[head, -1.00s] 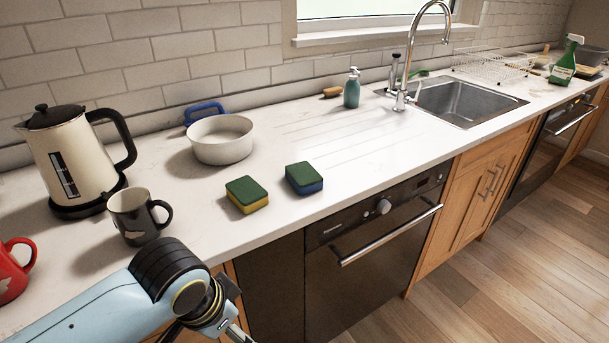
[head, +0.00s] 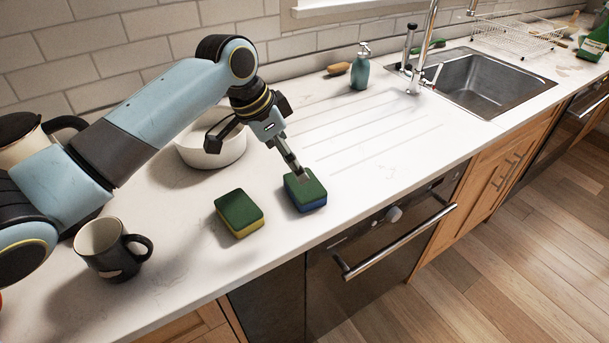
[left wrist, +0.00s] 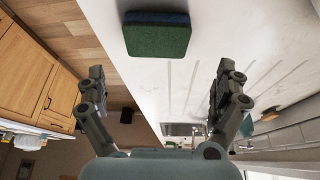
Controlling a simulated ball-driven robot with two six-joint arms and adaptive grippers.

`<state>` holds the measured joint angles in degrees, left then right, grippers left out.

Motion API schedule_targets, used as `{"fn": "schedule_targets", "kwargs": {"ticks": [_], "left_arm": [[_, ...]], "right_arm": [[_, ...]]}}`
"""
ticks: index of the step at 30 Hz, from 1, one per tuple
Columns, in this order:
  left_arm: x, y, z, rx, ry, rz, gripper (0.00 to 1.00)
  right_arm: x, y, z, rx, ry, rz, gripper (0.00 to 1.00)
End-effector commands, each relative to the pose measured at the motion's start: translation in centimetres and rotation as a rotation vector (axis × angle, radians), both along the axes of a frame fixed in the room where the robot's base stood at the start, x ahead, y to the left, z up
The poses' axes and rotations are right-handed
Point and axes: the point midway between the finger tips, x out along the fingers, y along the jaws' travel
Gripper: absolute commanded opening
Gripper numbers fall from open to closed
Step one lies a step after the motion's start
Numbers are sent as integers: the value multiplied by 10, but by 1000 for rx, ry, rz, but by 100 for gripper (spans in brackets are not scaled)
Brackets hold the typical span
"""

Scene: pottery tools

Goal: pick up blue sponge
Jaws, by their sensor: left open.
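The blue sponge (head: 306,191), with a dark green top and blue lower part, lies on the white counter near its front edge. It shows at the top of the left wrist view (left wrist: 157,37), green face toward the camera. My left gripper (head: 275,140) reaches over the counter from the left and is just behind and above the sponge, its slim tip overlapping the sponge's back edge in the head view. In the left wrist view its two fingers (left wrist: 157,88) are spread wide and empty, with the sponge beyond them. I cannot tell whether it touches the sponge. My right gripper is not in view.
A green and yellow sponge (head: 239,213) lies left of the blue one. A white pot (head: 215,152), a dark mug (head: 108,250) and a kettle (head: 22,140) stand further left, partly behind my arm. A soap bottle (head: 361,68) and a sink (head: 490,85) are back right.

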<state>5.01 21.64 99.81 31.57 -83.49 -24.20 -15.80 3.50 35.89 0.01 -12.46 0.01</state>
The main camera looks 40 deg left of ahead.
Motion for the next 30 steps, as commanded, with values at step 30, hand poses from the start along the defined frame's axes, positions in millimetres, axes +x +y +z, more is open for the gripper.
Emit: {"fn": "schedule_targets", "kwargs": {"ticks": [30], "left_arm": [[32,-17,-91,1,0,0,97]], "right_arm": [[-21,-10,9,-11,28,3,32]]}}
